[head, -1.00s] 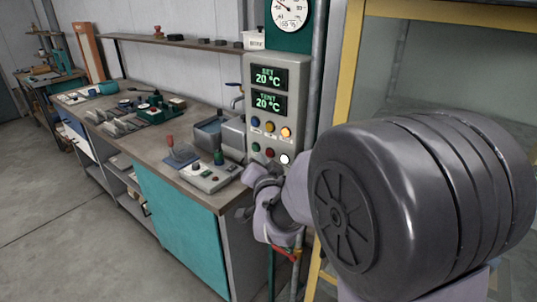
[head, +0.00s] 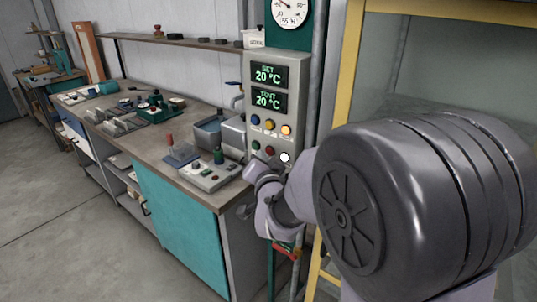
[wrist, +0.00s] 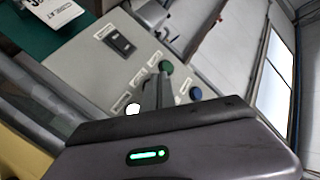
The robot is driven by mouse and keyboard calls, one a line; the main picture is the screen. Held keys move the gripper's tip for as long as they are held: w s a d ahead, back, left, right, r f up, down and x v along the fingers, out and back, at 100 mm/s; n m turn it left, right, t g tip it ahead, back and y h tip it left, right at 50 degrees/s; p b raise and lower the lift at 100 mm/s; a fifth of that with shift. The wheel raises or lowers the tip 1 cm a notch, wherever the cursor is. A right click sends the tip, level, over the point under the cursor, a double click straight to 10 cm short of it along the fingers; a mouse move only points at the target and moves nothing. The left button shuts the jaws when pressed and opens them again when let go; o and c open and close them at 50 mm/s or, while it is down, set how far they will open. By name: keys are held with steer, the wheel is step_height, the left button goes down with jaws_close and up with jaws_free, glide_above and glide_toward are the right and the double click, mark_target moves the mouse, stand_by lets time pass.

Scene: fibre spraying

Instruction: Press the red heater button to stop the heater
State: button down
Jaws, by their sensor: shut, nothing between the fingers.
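The grey control panel (head: 277,85) stands at the right end of the workbench, with two green displays both reading 20 °C. The red button (head: 270,151) sits in its lower row, between a green button (head: 256,146) and a lit white one (head: 285,158). In the wrist view, my gripper (wrist: 158,80) is shut and empty, with its tips in front of the panel between the green button (wrist: 166,66) and the white light (wrist: 133,108). The red button is hidden there behind the fingers. I cannot tell whether they touch it. My wrist covers the fingertips in the head view.
A blue button (head: 255,120) and two yellow ones are in the panel's upper row. A grey box with controls (head: 212,175) sits on the workbench (head: 150,150) left of my wrist. A yellow frame (head: 345,70) stands to the right, and a pipe runs beside the panel.

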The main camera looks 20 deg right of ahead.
steer(key=shift+w+d+b, duration=0.35)
steer(key=shift+d+b, duration=0.1)
steer(key=shift+d, duration=0.05)
stand_by(0.9)
steer(key=shift+s+a, duration=0.1)
steer(key=shift+a, duration=0.05)
steer(key=shift+s+a+b, duration=0.4)
steer(key=shift+a+b, duration=0.1)
steer(key=shift+b, duration=0.05)
steer(key=shift+s+a+b, duration=0.4)
steer(key=shift+s+a, duration=0.35)
steer(key=shift+a, duration=0.3)
steer(key=shift+s+a+b, duration=0.4)
steer(key=shift+s+a, duration=0.35)
steer(key=shift+a, duration=0.25)
